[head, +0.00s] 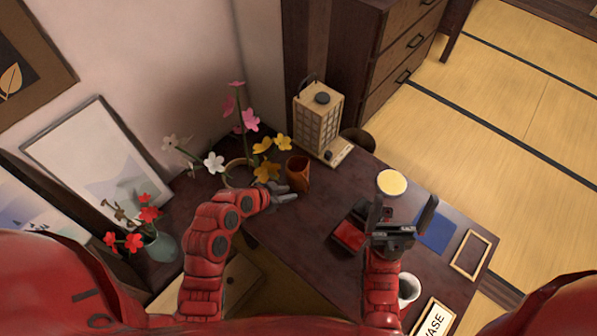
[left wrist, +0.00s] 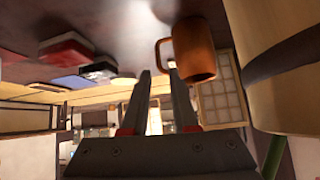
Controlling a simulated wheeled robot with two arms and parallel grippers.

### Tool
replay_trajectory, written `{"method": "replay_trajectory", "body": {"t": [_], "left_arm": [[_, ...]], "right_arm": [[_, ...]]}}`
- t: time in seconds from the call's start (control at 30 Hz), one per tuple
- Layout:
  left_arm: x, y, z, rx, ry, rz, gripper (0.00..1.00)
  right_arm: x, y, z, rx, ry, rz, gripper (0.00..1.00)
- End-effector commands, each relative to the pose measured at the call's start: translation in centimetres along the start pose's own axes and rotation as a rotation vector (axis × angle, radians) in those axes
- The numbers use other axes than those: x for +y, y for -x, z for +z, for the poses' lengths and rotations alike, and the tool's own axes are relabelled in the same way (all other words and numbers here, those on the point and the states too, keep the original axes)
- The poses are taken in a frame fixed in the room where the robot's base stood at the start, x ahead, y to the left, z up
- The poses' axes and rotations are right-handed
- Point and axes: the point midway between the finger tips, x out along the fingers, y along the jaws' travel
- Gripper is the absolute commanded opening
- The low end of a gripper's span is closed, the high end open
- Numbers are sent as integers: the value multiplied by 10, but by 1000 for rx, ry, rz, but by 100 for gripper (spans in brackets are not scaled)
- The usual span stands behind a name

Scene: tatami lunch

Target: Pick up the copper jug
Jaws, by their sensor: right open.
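The copper jug (head: 297,172) stands on the dark table, in front of the lantern. In the left wrist view the jug (left wrist: 194,48) appears upside down, with its handle toward the fingertips. My left gripper (head: 286,193) is beside the jug's near side. In the left wrist view its two fingers (left wrist: 159,72) are apart, with the handle just beyond and between their tips; I cannot tell whether they touch it. My right gripper (head: 402,208) is open above the right part of the table, away from the jug.
A wooden lantern (head: 319,118) stands close behind the jug. A flower pot (head: 238,172) with blossoms is close on its left. A yellow-topped round item (head: 391,182), a red box (head: 348,236), a blue mat (head: 437,232) and a white cup (head: 409,287) are at the right.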

Motion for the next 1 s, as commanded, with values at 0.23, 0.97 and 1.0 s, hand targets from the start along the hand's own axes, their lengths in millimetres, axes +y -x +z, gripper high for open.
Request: {"method": "replay_trajectory", "body": {"t": [0.23, 0.97, 1.0], "left_arm": [[2, -50, -1, -1, 0, 4, 27], [3, -117, -6, 0, 2, 1, 27], [3, -122, -7, -1, 2, 2, 27]], "right_arm": [[0, -1, 0, 0, 0, 0, 100], [0, -6, -1, 0, 0, 0, 100], [0, -7, -1, 0, 0, 0, 100]]}}
